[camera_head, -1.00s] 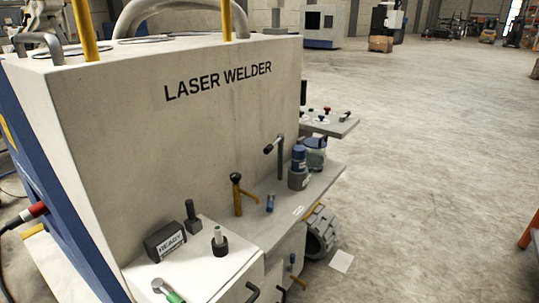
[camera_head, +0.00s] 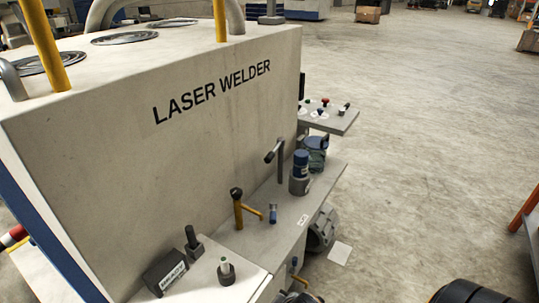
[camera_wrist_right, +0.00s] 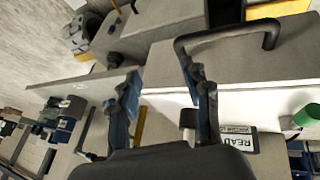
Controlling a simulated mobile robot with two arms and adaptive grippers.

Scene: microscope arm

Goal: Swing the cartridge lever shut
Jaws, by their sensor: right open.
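A yellow upright post with a dark top and a side arm (camera_head: 239,208), which looks like the lever, stands on the grey shelf of the laser welder. Its side arm points right, towards a small blue cylinder (camera_head: 273,213) that may be the cartridge. In the right wrist view a yellow strip (camera_wrist_right: 140,126), perhaps the same post, shows partly hidden behind a finger. My right gripper (camera_wrist_right: 160,68) is open with nothing between its fingers, above the machine's front. My left gripper is in neither view.
A grey bent rod (camera_head: 280,160) and blue-lidded jars (camera_head: 300,172) stand farther along the shelf. A bar handle (camera_wrist_right: 230,36) lies close to the right fingers.

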